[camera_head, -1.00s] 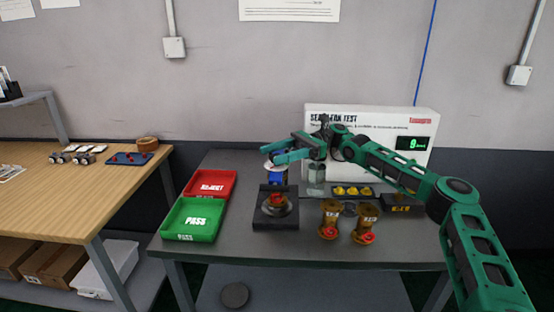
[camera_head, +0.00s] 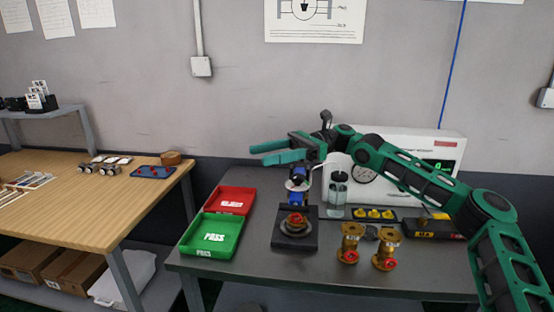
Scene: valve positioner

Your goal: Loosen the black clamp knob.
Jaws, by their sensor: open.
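My gripper (camera_head: 268,153) is open and empty. It points left in the air above the back of the grey table, higher than the black fixture (camera_head: 308,243). The fixture is a dark square plate near the table's middle, with a brass and red part (camera_head: 295,222) on its round seat. A blue and silver thing (camera_head: 297,190) stands just behind it, below my gripper. I cannot make out the black clamp knob clearly against the dark fixture. My gripper is well apart from the fixture.
Red (camera_head: 229,189) and green (camera_head: 195,243) trays lie left of the fixture. Two brass valves with red knobs (camera_head: 347,257) (camera_head: 383,263) stand to its right. Behind are a clear jar (camera_head: 338,190), a tray of yellow parts (camera_head: 388,212) and a white test box (camera_head: 440,142).

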